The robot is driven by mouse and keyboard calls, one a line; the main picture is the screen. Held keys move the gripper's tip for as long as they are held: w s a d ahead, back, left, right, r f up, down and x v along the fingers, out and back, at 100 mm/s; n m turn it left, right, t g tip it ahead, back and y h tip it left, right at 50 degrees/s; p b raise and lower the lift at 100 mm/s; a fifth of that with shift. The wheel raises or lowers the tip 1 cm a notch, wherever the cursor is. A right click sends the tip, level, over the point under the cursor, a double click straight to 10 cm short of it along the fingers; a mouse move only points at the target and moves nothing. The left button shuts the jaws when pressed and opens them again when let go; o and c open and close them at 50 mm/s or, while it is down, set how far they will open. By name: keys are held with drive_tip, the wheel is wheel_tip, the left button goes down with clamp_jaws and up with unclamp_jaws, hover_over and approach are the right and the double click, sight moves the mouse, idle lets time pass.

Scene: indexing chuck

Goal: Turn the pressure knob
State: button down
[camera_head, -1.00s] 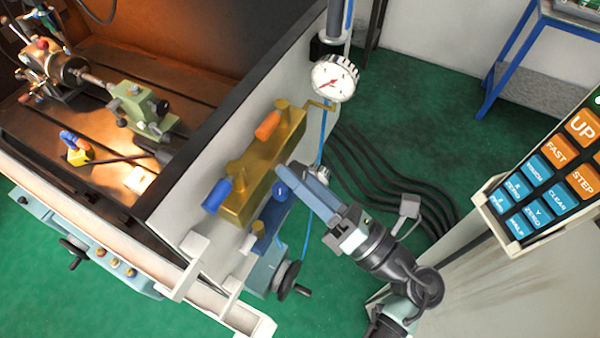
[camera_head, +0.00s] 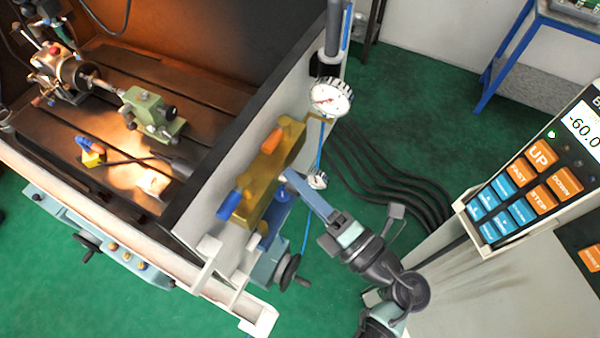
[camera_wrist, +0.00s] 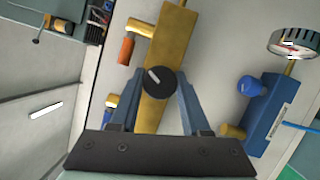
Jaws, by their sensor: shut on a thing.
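In the wrist view a round black knob (camera_wrist: 160,82) with a white line on its face sits on a yellow block (camera_wrist: 150,115). The white line slants from upper left to lower right. My gripper (camera_wrist: 160,88) has one blue-grey finger on each side of the knob and is shut on it. In the head view my gripper (camera_head: 287,176) reaches the lower right side of the yellow block (camera_head: 258,190). The knob is hidden there behind the fingers. A large white gauge with a red needle (camera_head: 330,97) stands above the block.
The yellow block carries an orange handle (camera_head: 272,141) and a blue handle (camera_head: 229,205). A blue block (camera_wrist: 265,120) with a blue knob (camera_wrist: 250,86) lies to the right in the wrist view. A button panel (camera_head: 530,180) stands at the right. Black cables (camera_head: 390,175) run behind my arm.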

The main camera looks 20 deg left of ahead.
drive_tip(key=shift+r+m+p, duration=0.15)
drive_tip(key=shift+m+p, duration=0.6)
drive_tip(key=shift+m, duration=0.05)
drive_tip(key=shift+h, duration=0.3)
drive_tip(key=shift+c, duration=1.9)
unclamp_jaws()
drive_tip(key=shift+d, duration=0.1)
drive_tip(key=b+v, duration=0.4)
drive_tip(key=v, duration=0.9)
drive_tip(key=shift+b, duration=0.35)
